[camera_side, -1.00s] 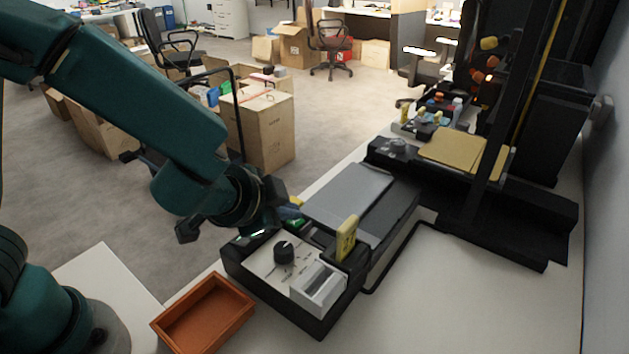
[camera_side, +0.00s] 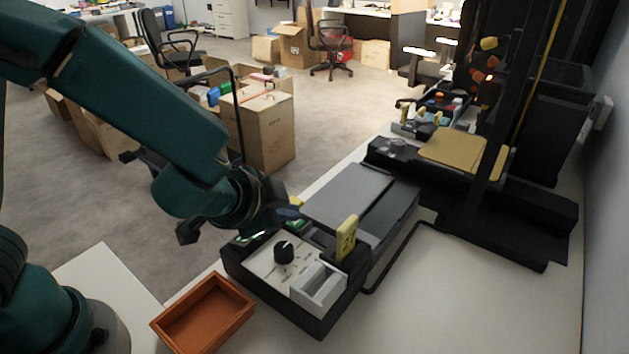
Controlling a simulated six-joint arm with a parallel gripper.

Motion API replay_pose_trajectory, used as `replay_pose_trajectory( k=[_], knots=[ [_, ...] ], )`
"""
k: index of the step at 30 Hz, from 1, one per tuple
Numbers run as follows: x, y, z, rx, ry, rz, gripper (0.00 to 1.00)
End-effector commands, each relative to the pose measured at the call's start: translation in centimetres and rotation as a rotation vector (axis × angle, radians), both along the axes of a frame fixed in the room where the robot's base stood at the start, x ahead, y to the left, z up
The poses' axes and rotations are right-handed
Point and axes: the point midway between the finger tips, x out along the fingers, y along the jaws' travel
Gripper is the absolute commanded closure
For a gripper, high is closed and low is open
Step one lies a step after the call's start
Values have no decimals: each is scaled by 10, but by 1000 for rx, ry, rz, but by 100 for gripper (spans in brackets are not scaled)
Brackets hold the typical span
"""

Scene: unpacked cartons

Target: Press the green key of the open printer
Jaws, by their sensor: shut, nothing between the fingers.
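The black front machine (camera_side: 232,262) has a pale control panel with a black knob (camera_side: 284,251), a light grey box and a grey flat bed (camera_side: 349,193). A small green patch (camera_side: 297,224), which looks like a key, shows at the panel's back edge. Another green spot (camera_side: 246,237) shows at its left edge. My gripper (camera_side: 289,213) is shut and empty, with its tip just above and beside the first green patch. I cannot tell whether it touches. My wrist hides part of the panel's back left. A taller black printer frame (camera_side: 493,145) with a tan bed stands behind.
A yellow tag (camera_side: 347,237) stands up at the panel's right. An orange-brown tray (camera_side: 159,326) sits at the front left of the machine. A black cable (camera_side: 388,262) runs along its right. The white tabletop (camera_side: 450,310) is clear at the front right.

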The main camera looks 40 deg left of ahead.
Motion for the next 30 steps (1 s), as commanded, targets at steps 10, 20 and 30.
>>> replay_pose_trajectory(
  k=[10, 20, 30],
  knots=[
    [0, 0, 15, -3, -1, 0, 100],
    [0, 0, 16, -2, -2, 0, 100],
    [1, 0, 47, -4, -5, 4, 100]
  ],
)
